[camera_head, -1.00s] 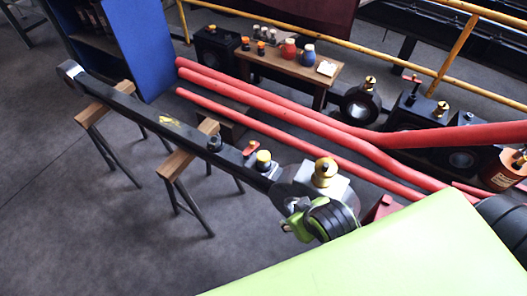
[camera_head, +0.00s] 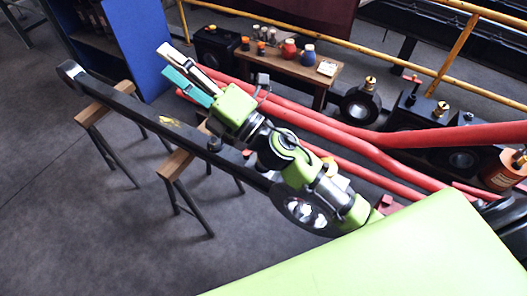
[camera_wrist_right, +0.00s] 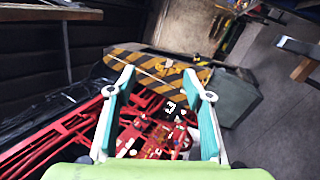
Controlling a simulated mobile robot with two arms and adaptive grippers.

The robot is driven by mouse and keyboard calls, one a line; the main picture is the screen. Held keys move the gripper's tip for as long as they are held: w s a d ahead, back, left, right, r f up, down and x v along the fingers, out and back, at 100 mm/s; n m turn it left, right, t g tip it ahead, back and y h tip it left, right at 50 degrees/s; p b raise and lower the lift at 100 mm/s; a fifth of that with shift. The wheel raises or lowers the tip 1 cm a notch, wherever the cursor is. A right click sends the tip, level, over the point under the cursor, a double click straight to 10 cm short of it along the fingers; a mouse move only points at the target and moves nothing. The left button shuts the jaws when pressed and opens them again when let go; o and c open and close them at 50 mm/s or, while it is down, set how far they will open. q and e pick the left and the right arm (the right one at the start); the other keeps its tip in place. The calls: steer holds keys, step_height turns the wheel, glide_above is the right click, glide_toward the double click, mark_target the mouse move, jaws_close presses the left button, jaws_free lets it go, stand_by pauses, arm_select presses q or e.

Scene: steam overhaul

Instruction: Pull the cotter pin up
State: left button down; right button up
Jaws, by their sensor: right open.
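A long dark connecting rod (camera_head: 150,120) lies across two trestles. A small dark upright fitting (camera_head: 214,144) stands on its bar. I cannot make out the cotter pin for certain in either view. My right arm covers much of the rod's big end (camera_head: 303,212), including the area around its yellow cap. My right gripper (camera_head: 168,61) is open and empty, reaching up and left beyond the rod. Its two teal-lined fingers also show spread apart in the right wrist view (camera_wrist_right: 158,75), with nothing between them. My left gripper is not in view.
Red pipes (camera_head: 410,137) run behind the rod. A wooden bench (camera_head: 300,68) with jars and a blue cabinet (camera_head: 128,45) stand beyond. The wrist view shows a black-and-yellow striped edge (camera_wrist_right: 160,68) and red framework (camera_wrist_right: 60,140). Grey floor is clear at left.

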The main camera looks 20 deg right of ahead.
steer(key=s+a+f+n+g+y, duration=0.25)
steer(key=a+n+g+y, duration=0.25)
steer(key=a+n+g, duration=0.5)
steer(key=n+g+h+p, duration=0.2)
steer(key=n+g+h, duration=0.6)
steer(key=n+h, duration=0.85)
glide_above(264, 166)
steer(key=w, duration=0.1)
step_height(264, 166, down, 34)
steer(key=m+h, duration=0.2)
steer(key=h, duration=0.1)
steer(key=shift+d+r, duration=0.15)
steer(key=shift+r, duration=0.05)
